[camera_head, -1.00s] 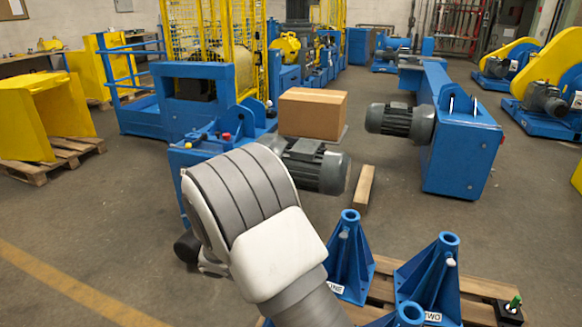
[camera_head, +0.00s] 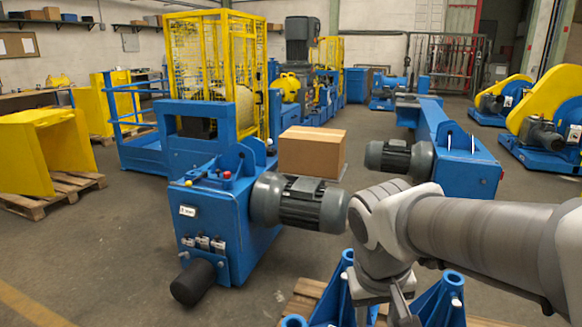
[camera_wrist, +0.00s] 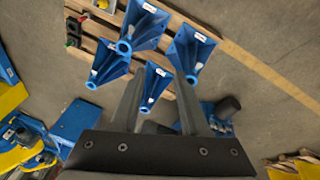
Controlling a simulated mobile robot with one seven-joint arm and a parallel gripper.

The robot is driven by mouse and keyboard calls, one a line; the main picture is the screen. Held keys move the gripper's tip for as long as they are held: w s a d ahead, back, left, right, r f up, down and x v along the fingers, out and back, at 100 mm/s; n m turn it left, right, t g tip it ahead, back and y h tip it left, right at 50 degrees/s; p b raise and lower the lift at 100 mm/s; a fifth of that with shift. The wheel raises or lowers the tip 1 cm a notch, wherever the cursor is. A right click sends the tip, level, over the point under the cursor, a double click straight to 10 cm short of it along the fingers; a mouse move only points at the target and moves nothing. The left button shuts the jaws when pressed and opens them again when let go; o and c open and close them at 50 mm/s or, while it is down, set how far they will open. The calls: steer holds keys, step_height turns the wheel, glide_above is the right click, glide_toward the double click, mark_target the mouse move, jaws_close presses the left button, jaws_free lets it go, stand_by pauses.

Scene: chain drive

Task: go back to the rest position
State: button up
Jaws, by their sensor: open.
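My gripper (camera_wrist: 158,82) is open, with its two dark fingers apart in the wrist view and nothing clearly held between them. In the head view my arm reaches in from the right edge and bends down at the wrist; the gripper (camera_head: 385,312) is partly cut off by the bottom edge. Several blue conical stands (camera_wrist: 146,24) with ring tops are below the gripper in the wrist view. In the head view a blue stand (camera_head: 440,300) shows partly behind my arm.
A wooden pallet (camera_head: 304,292) lies under the stands. A blue machine (camera_head: 225,220) with a grey motor (camera_head: 300,203) stands left of my arm. A cardboard box (camera_head: 311,153) and a blue beam unit (camera_head: 460,165) are behind. The floor at lower left is clear.

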steer(key=s+r+t+y, duration=0.2)
steer(key=s+r+t, duration=0.15)
steer(key=s, duration=0.35)
step_height(320, 180, up, 14)
steer(key=p, duration=1.3)
steer(key=shift+d+p, duration=0.3)
steer(key=shift+d, duration=0.1)
steer(key=shift+w+f, duration=0.1)
steer(key=shift+f, duration=0.05)
